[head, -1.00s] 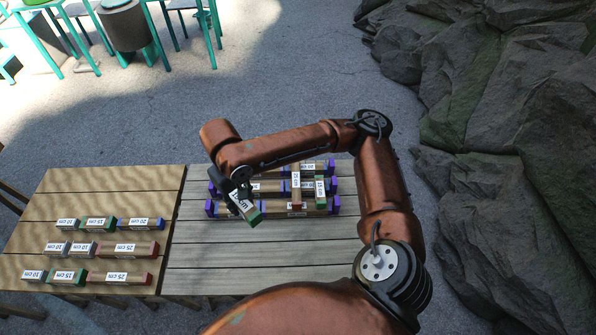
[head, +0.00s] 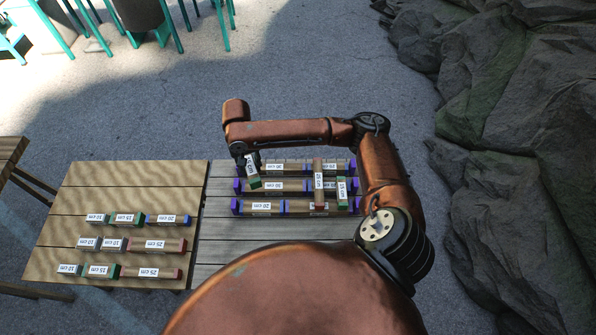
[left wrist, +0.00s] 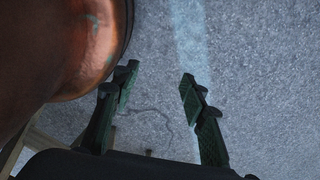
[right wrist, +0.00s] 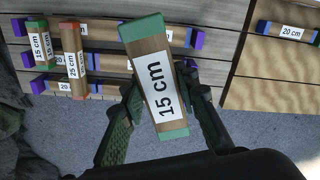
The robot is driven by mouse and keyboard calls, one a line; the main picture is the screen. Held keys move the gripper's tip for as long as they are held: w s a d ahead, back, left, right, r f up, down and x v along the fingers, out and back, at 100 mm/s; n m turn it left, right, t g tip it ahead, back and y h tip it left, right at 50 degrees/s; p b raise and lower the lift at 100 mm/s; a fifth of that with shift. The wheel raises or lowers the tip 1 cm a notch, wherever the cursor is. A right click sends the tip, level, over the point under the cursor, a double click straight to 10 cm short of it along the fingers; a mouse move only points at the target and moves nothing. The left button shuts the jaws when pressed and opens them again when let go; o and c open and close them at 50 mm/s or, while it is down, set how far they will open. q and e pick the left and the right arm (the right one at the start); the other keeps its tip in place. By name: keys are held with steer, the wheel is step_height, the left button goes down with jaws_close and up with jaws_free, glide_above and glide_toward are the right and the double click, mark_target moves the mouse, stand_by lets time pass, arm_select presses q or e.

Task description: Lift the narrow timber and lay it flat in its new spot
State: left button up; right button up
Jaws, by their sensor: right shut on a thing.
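A 15 cm timber with green ends (head: 254,172) is in my right gripper (head: 244,157), over the left part of the rack rows. In the right wrist view the timber (right wrist: 157,85) fills the middle, label facing the camera, between the two fingers (right wrist: 158,105). It appears to be above the table; its exact height is unclear. Another green-ended 15 cm timber (head: 341,190) and a red-ended 25 cm timber (head: 318,172) lie across the rows at the right. My left gripper (left wrist: 158,80) is open and empty in the left wrist view.
Purple-ended rows (head: 237,206) with several blue-ended timbers (head: 297,207) lie on the grey table (head: 222,235). The brown table (head: 115,180) at left holds several labelled timbers in three rows. Rocks (head: 500,120) stand at right. The grey table's front strip is bare.

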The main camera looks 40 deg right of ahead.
arm_select(q)
step_height(320, 180, up, 13)
steer(key=w+p, duration=0.2)
steer(key=p, duration=0.9)
arm_select(e)
steer(key=s+d+f+m, duration=0.2)
steer(key=s+d+f, duration=0.1)
steer(key=d+f, duration=0.4)
steer(key=s+d+f+m, duration=0.2)
steer(key=s+d+f, duration=0.2)
steer(key=d+f, duration=0.35)
steer(key=shift+w+f+b, duration=0.15)
steer(key=shift+f+b, duration=4.5)
steer(key=shift+f, duration=0.75)
arm_select(q)
step_height(320, 180, down, 10)
steer(key=shift+r, duration=0.2)
steer(key=shift+r, duration=0.2)
